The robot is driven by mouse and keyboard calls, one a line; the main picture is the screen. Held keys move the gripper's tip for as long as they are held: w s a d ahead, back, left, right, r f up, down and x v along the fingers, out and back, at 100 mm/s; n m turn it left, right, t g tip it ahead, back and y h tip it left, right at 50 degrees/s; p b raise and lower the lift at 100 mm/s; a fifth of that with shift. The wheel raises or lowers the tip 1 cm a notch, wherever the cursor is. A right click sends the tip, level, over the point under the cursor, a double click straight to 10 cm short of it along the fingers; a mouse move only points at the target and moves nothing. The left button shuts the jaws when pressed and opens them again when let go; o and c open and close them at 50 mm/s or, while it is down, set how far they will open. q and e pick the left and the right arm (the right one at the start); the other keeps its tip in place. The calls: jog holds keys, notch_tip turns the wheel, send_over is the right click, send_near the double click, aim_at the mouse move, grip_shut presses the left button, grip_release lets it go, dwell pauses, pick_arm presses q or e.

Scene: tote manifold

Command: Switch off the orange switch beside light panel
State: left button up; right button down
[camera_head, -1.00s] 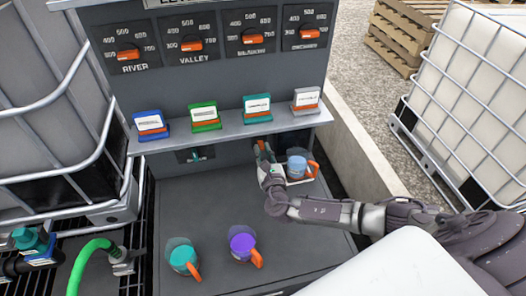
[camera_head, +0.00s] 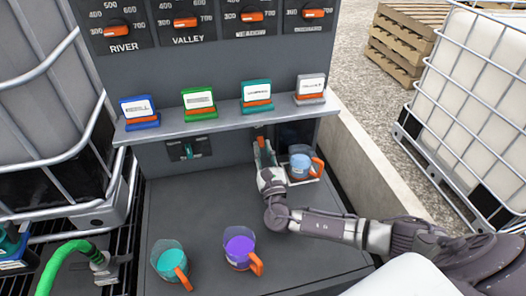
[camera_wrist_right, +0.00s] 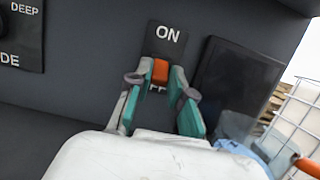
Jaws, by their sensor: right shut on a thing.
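The orange switch (camera_wrist_right: 160,72) sits on the dark vertical face under a label reading ON. It also shows in the head view (camera_head: 259,139), just above my right gripper. The light panel (camera_wrist_right: 232,85) is a dark, unlit rectangle right of the switch. In the head view it is below the shelf (camera_head: 297,133). My right gripper (camera_wrist_right: 160,82) has its teal fingers on both sides of the switch and is shut on it. In the head view my right gripper (camera_head: 264,150) reaches in from the right. My left gripper is not in view.
A jug with light blue contents (camera_head: 301,164) stands close right of my right gripper. Teal (camera_head: 172,262) and purple (camera_head: 238,248) jugs stand on the counter front. The shelf (camera_head: 225,122) overhangs above the gripper. Another control (camera_head: 189,150) is to the left.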

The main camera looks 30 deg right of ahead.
jog(key=c, duration=1)
grip_release()
jog(key=shift+c, duration=0.2)
jog(key=shift+s, duration=0.1)
jog(key=shift+s+a+f, duration=0.1)
jog(key=shift+s+f, duration=0.1)
jog(key=shift+s, duration=0.1)
jog(key=s+a, duration=0.1)
jog(key=s, duration=0.3)
jog(key=s+a, duration=0.1)
jog(key=s, duration=0.4)
jog(key=s+a, duration=0.1)
jog(key=s, duration=0.3)
jog(key=shift+s+a+f, duration=0.2)
jog(key=shift+s+a, duration=0.05)
jog(key=shift+s, duration=0.1)
